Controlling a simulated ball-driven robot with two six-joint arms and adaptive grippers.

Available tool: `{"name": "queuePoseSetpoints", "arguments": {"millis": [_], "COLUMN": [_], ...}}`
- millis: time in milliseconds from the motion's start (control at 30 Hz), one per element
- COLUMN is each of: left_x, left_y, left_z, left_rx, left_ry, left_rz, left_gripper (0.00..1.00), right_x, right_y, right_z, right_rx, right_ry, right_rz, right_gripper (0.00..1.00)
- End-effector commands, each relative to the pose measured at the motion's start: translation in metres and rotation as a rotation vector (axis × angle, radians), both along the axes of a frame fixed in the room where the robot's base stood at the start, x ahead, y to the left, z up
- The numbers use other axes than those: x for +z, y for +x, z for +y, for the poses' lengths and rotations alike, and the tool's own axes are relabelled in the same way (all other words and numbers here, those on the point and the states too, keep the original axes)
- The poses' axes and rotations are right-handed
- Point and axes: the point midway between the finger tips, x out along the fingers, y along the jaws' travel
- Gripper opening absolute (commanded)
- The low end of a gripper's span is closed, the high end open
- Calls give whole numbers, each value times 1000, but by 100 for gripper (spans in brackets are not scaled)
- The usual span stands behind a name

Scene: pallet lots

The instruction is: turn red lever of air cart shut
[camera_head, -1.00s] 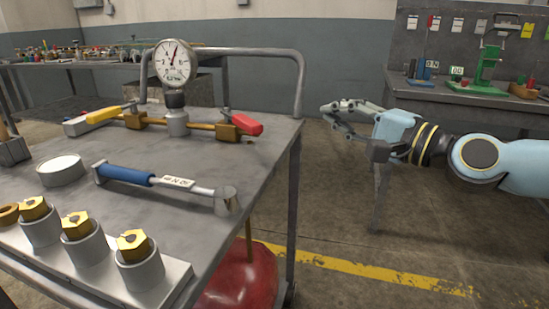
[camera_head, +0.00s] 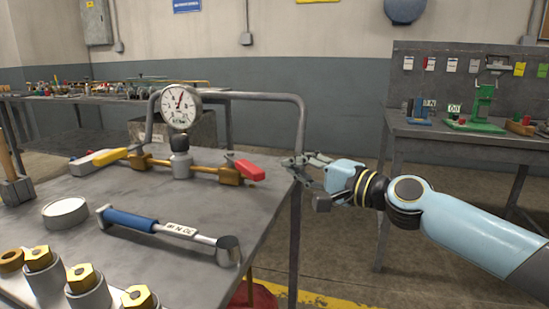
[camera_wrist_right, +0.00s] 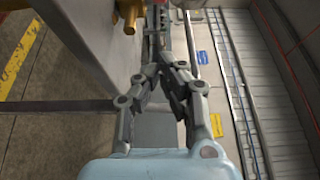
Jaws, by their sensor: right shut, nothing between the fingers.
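The air cart (camera_head: 170,215) is a grey metal table on the left of the head view. A brass pipe (camera_head: 205,170) on it carries a round white gauge (camera_head: 180,107). The red lever (camera_head: 250,169) sits on a brass valve (camera_head: 229,176) at the pipe's right end. A yellow lever (camera_head: 108,157) is at the other end. My right gripper (camera_head: 292,164) is shut and empty, just right of the red lever and apart from it, by the cart's right edge. The wrist view shows its fingers (camera_wrist_right: 166,68) together, with brass fitting (camera_wrist_right: 130,14) ahead. My left gripper is out of view.
A grey tube handle (camera_head: 260,97) rises at the cart's back right. A workbench (camera_head: 470,130) stands at the right.

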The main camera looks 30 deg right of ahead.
Motion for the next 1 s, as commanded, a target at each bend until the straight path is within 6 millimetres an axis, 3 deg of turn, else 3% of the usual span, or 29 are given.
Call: {"name": "queuePoseSetpoints", "arguments": {"millis": [100,400,1000], "left_x": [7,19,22], "left_y": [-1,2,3], "left_z": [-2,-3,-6], "left_rx": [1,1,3], "left_ry": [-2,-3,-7], "left_rz": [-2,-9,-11], "left_gripper": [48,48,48], "right_x": [3,0,0], "right_y": [20,15,19], "right_z": [10,43,50], "right_rx": [0,0,-10], "right_ry": [6,0,2], "right_rz": [-1,0,0], "right_gripper": [0,0,0]}}
